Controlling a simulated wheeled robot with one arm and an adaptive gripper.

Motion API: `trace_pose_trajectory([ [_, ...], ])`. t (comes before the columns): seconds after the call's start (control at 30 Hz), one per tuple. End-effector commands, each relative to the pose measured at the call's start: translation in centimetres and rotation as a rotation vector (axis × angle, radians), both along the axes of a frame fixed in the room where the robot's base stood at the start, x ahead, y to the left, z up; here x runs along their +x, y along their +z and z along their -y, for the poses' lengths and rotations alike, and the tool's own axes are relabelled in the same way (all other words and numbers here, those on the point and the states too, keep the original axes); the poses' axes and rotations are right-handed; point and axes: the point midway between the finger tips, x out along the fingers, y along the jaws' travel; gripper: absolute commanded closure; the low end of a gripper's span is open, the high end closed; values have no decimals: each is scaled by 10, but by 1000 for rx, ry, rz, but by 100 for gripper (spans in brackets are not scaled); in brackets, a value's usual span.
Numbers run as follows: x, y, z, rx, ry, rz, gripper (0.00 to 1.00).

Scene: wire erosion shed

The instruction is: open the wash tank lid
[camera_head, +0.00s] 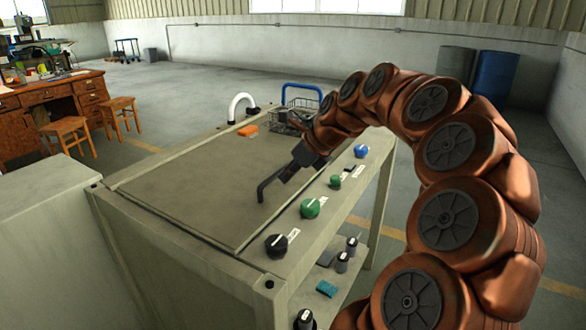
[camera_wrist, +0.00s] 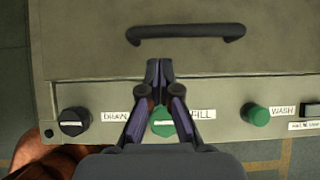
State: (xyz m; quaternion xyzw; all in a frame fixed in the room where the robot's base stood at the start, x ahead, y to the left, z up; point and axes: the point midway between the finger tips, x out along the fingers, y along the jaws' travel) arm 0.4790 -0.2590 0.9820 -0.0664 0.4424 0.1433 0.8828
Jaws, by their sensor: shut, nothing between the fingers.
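The wash tank lid (camera_head: 200,185) is a flat grey-beige panel, lying closed on top of the tank (camera_head: 262,282). Its dark bar handle (camera_head: 268,187) stands near the lid's front edge; the wrist view shows the whole handle (camera_wrist: 187,32). My gripper (camera_wrist: 160,68) is shut and empty. In the wrist view its fingertips point at the lid's front strip, below and slightly left of the handle's middle, with a gap in the picture. In the head view my gripper (camera_head: 302,156) appears close to the handle's far end, and its fingertips are hard to make out.
The front ledge carries a black drain knob (camera_head: 276,245), a green fill knob (camera_head: 310,208), a green wash knob (camera_head: 335,182) and a blue knob (camera_head: 361,151). An orange sponge (camera_head: 248,130), white pipe (camera_head: 240,102) and wire basket (camera_head: 300,108) sit beyond the lid.

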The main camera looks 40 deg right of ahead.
Motion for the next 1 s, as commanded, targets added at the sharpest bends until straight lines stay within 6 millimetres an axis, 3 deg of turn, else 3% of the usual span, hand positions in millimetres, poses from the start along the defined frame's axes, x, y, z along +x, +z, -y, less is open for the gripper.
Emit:
trace_pose_trajectory([
  [0.2, 19, -26, -7, 0, 1, 0, 100],
  [0.4, 29, -39, -10, -1, 1, 3, 100],
  [1.0, 31, -37, -8, -6, -4, -4, 100],
])
